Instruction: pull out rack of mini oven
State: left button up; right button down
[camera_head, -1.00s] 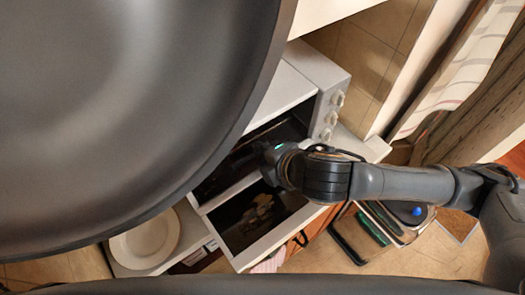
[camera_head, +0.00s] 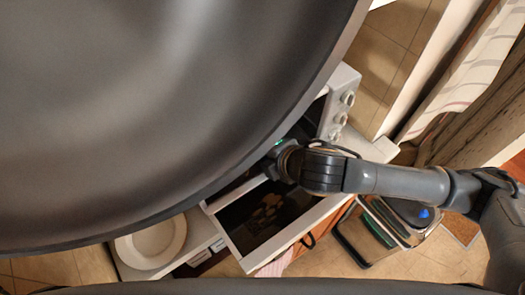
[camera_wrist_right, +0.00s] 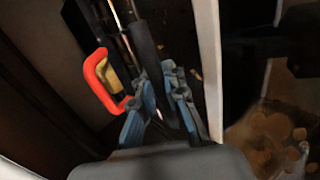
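The white mini oven (camera_head: 340,112) shows a knob panel in the head view; its front door (camera_head: 302,229) hangs open with a dark glass pane. My right gripper (camera_head: 277,166) is at the oven opening, just above the door. In the right wrist view its blue-grey fingers (camera_wrist_right: 168,75) are close together beside dark rods (camera_wrist_right: 140,38), perhaps the rack. Whether they grip a rod cannot be told. A red-orange loop (camera_wrist_right: 97,80) lies left of the fingers. A large dark curved shape hides much of the oven. My left gripper is not in view.
A white plate (camera_head: 151,243) rests on a surface left of the door. Below and right of the oven is a bin-like container (camera_head: 370,238) with green and blue items. A patterned curtain (camera_head: 455,90) hangs at right. Tiled floor shows at the bottom right.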

jog(key=shift+s, duration=0.1)
dwell(0.5)
jog(key=shift+s+d+f+p, duration=0.1)
jog(key=shift+s+d+p, duration=0.1)
jog(key=shift+s+d, duration=0.4)
jog(key=shift+s+d+r+p, duration=0.15)
jog(key=shift+s+d, duration=0.25)
jog(key=shift+s, duration=0.4)
jog(key=shift+s+d+f+p, duration=0.2)
jog(key=shift+s+d, duration=0.3)
jog(key=shift+s, duration=0.2)
jog(key=shift+s+d, duration=0.25)
jog(key=shift+s, duration=0.1)
jog(key=shift+s+d, duration=0.75)
jog(key=shift+s, duration=0.3)
jog(key=shift+s+d, duration=0.7)
jog(key=shift+s, duration=0.3)
